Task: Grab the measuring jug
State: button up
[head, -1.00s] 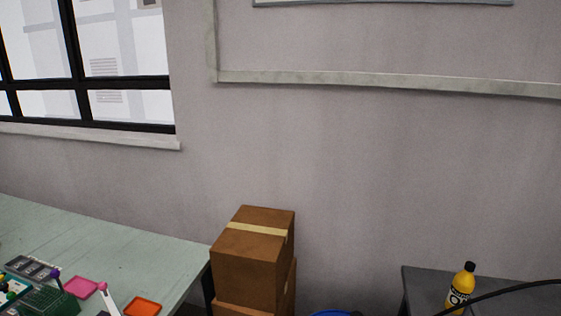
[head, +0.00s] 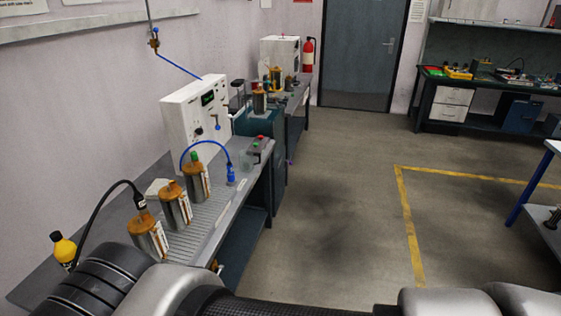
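A faint, see-through vessel (head: 246,160) stands on the grey bench, between the blue hose end and the small button box. It may be the measuring jug, but it is too small and pale to be sure. My gripper does not show; only parts of my own arm cross the bottom of the view.
The grey bench (head: 217,204) along the left wall carries several metal cylinders (head: 175,206), a white control unit (head: 190,120), a button box (head: 259,149) and a blue hose (head: 203,144). A yellow bottle (head: 63,248) stands at its near end. Open floor (head: 340,200) lies right.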

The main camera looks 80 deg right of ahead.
aim_at(247, 164)
jog(key=z, duration=2.1)
jog(key=i+l+u, duration=0.15)
jog(key=i, duration=0.45)
jog(key=i+l+u, duration=0.15)
jog(key=i+l, duration=0.15)
jog(key=i, duration=0.3)
jog(key=i+l+u, duration=0.2)
jog(key=i+l, duration=0.15)
jog(key=i, duration=0.2)
jog(key=i+l+u, duration=0.15)
jog(key=i+l, duration=0.3)
jog(key=i, duration=0.1)
